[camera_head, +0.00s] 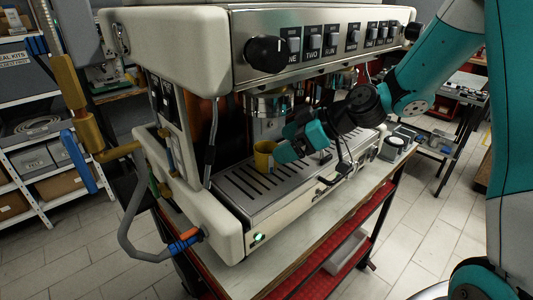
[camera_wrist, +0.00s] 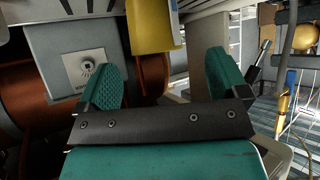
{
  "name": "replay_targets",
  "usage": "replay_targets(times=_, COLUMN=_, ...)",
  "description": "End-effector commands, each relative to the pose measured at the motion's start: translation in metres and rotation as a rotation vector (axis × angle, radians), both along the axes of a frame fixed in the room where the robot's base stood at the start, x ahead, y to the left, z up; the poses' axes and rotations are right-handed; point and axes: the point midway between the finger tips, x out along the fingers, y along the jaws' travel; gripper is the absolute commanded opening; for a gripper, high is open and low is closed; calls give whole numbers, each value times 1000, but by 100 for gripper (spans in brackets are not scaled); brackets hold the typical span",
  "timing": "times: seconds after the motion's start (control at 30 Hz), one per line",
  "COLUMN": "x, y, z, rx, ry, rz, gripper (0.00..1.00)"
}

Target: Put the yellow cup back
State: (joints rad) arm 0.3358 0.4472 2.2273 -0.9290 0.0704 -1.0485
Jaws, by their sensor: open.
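The yellow cup (camera_head: 264,156) stands upright on the slotted drip tray (camera_head: 240,187) of the coffee machine, below the group head. My gripper (camera_head: 281,151) is beside the cup on its right in the head view, with the fingertips close to it. In the wrist view the cup (camera_wrist: 153,24) shows at the top, cut off by the edge. It lies ahead of the two teal fingers of my gripper (camera_wrist: 163,70), roughly in line with the gap between them. The fingers are apart with nothing between them. Whether a finger touches the cup cannot be told.
The coffee machine (camera_head: 185,34) surrounds the cup, with the group head (camera_head: 268,105) above it and a thin steam pipe (camera_head: 211,140) to the left. A black-handled part (camera_head: 342,165) is near my gripper's right. The table edge (camera_head: 285,262) runs in front.

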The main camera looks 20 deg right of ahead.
Motion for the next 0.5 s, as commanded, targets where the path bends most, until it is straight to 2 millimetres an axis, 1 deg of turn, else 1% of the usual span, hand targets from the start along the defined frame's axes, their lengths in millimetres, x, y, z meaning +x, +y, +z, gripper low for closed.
replay_targets(times=0.17, x=5, y=8, z=-5, rx=0, ry=2, rz=1, gripper=92)
replay_targets(times=0.27, x=12, y=16, z=-8, rx=1, ry=4, rz=2, gripper=92)
replay_targets(times=0.4, x=24, y=29, z=-18, rx=0, ry=4, rz=4, gripper=92)
replay_targets(times=0.5, x=29, y=36, z=-26, rx=1, ry=3, rz=2, gripper=92)
